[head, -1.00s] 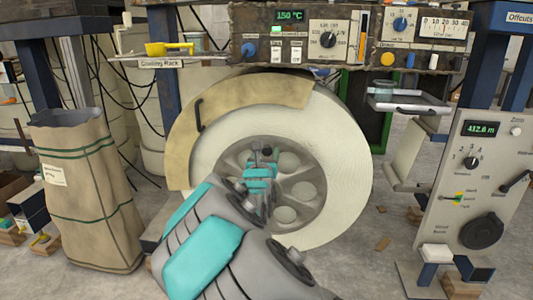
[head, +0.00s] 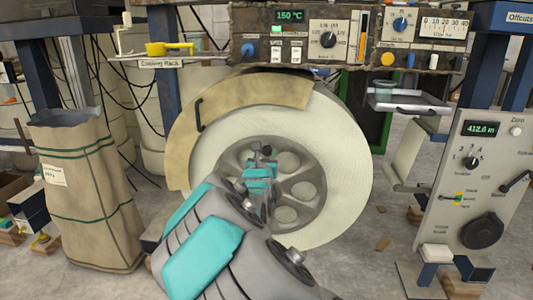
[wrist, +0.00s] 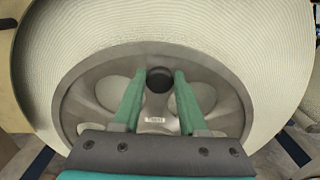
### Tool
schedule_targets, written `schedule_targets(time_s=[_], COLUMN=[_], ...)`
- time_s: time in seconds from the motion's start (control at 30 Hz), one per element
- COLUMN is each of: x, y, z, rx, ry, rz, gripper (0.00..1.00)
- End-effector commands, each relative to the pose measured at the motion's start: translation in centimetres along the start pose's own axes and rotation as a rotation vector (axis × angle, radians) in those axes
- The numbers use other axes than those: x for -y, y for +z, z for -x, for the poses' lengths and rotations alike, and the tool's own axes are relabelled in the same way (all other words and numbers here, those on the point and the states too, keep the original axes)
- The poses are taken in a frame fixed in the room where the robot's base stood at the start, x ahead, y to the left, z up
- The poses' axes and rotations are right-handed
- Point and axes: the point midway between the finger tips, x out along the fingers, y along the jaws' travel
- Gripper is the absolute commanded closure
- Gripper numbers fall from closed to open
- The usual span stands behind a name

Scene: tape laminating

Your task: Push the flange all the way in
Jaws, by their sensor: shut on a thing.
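The flange (head: 311,190) is a round grey metal disc with several round openings. It sits at the centre of the large white wound roll (head: 345,160) in the head view, and the wrist view shows it face-on (wrist: 82,95). My gripper (head: 262,155) reaches the flange's middle. In the wrist view its two teal fingers (wrist: 159,75) are closed on either side of the dark round hub knob (wrist: 159,83) of the flange. My arm hides the flange's lower left in the head view. The depth of the flange's seat in the roll cannot be told exactly.
A tan curved guard (head: 235,105) with a black handle covers the roll's upper left. A control panel (head: 300,45) hangs above. A brown sack (head: 85,195) stands left, a grey console (head: 475,190) right. Open floor shows between roll and console.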

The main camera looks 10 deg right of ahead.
Motion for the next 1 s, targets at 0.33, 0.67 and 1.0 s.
schedule_targets(time_s=[0.33,0.67,1.0], x=[0.0,0.0,0.0], y=[0.0,0.3,0.1], z=[0.0,-1.4,-4.4], rx=[0.0,0.001,0.001], ry=[-0.001,-0.001,0.0], rz=[0.0,0.0,-0.001], gripper=[1.0,1.0,1.0])
